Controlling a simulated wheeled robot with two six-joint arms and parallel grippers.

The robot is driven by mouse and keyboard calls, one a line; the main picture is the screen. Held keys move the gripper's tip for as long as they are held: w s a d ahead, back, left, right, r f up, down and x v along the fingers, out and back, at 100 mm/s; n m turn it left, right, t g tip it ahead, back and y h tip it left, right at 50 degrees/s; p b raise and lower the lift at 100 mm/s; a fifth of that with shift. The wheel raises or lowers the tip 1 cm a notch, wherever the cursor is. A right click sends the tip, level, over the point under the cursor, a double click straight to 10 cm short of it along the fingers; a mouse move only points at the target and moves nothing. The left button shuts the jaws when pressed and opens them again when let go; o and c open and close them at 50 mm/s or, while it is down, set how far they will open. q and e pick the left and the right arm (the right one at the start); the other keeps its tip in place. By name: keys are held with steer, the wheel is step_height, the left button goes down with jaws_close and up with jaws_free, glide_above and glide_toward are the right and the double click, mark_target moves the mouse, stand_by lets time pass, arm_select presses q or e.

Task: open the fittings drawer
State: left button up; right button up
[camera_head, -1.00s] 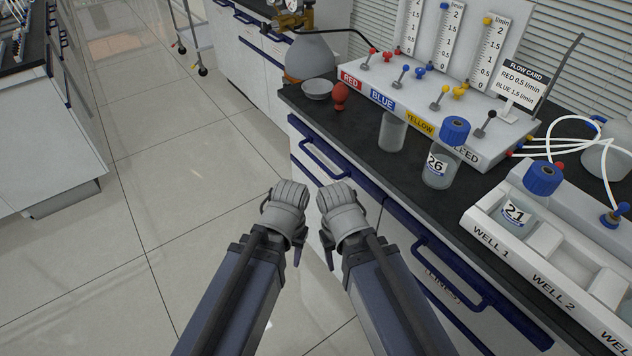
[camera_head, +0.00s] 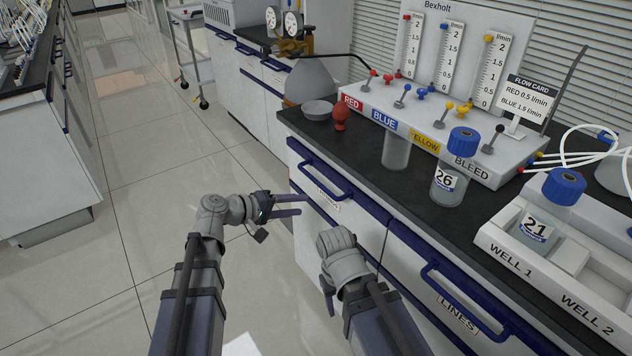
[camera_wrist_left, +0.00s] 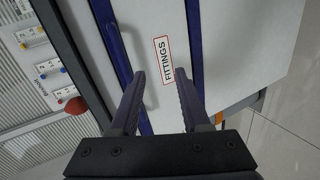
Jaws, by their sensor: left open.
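The fittings drawer (camera_head: 310,182) is the left drawer under the dark bench top, with a blue bar handle (camera_head: 322,172). It is closed. In the left wrist view its FITTINGS label (camera_wrist_left: 164,60) and blue handle (camera_wrist_left: 118,45) show, the handle beyond the left finger. My left gripper (camera_head: 290,205) is open and empty, pointing right at the drawer front, a little below the handle; it also shows in the left wrist view (camera_wrist_left: 158,88). My right arm (camera_head: 345,265) is low before the cabinet, right of the left gripper; its fingers are hidden.
The LINES drawer (camera_head: 440,285) with its own blue handle (camera_head: 462,300) is to the right. On the bench top stand bottle 26 (camera_head: 450,175), bottle 21 (camera_head: 540,225), a red bulb (camera_head: 340,118) and the flow panel (camera_head: 430,125). The floor at left is clear.

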mark_target(314, 181)
arm_select(q)
step_height(314, 181, up, 4)
steer(key=w+n+t+h, duration=0.2)
steer(key=w, duration=0.1)
steer(key=shift+y, duration=0.3)
steer(key=shift+b+x, duration=0.8)
steer(key=shift+x, duration=2.65)
steer(key=shift+c, duration=0.3)
jaws_close()
